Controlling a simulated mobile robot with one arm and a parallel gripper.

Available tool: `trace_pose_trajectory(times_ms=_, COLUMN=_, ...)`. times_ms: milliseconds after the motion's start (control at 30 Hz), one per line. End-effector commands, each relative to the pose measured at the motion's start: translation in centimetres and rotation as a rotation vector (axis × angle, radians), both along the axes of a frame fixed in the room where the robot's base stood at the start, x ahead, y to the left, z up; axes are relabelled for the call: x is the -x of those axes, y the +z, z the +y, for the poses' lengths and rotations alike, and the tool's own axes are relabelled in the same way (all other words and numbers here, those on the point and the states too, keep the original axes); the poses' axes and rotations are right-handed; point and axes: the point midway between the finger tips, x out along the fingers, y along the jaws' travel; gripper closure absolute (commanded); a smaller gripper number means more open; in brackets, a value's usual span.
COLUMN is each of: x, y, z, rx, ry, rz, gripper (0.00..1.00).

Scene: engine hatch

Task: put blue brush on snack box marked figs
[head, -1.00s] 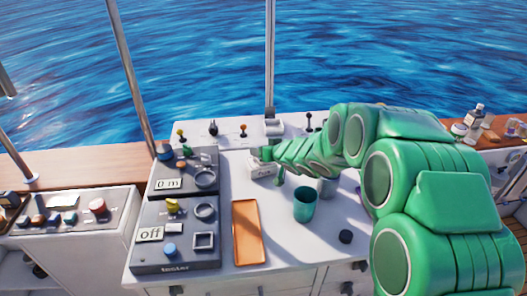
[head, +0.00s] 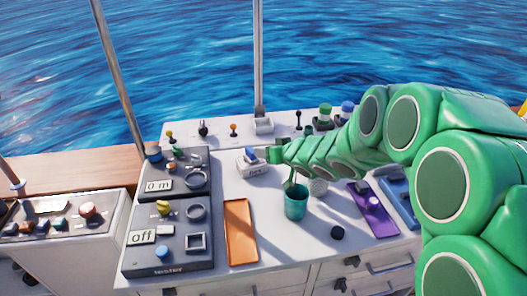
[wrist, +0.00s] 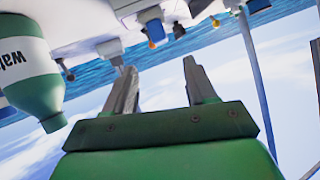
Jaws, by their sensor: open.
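A small white box (head: 248,168) stands on the console's white top in the head view, left of my gripper. Its label is too small to read. A small blue piece (head: 250,155), which looks like the blue brush, lies on top of this box. My gripper (head: 274,154) is just right of the box, apart from the blue piece, and seen side-on at the end of the green arm. In the wrist view my gripper (wrist: 165,88) has its two fingers spread with nothing between them.
A teal cup (head: 296,205) stands below the arm. An orange tray (head: 240,232) lies left of it and a purple tray (head: 385,222) right. Control boxes (head: 170,232) line the left. A green bottle (wrist: 30,75) is close to the gripper in the wrist view.

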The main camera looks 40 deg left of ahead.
Motion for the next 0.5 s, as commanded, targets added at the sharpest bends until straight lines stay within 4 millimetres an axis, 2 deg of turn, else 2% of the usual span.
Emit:
trace_pose_trajectory(times_ms=200, x=0.5, y=0.8, z=-1.5, rx=0.001, ry=-0.001, rz=0.001, gripper=0.44)
trace_pose_trajectory(times_ms=500, x=0.7, y=1.1, z=-2.0, rx=0.001, ry=0.0, rz=0.002, gripper=0.44)
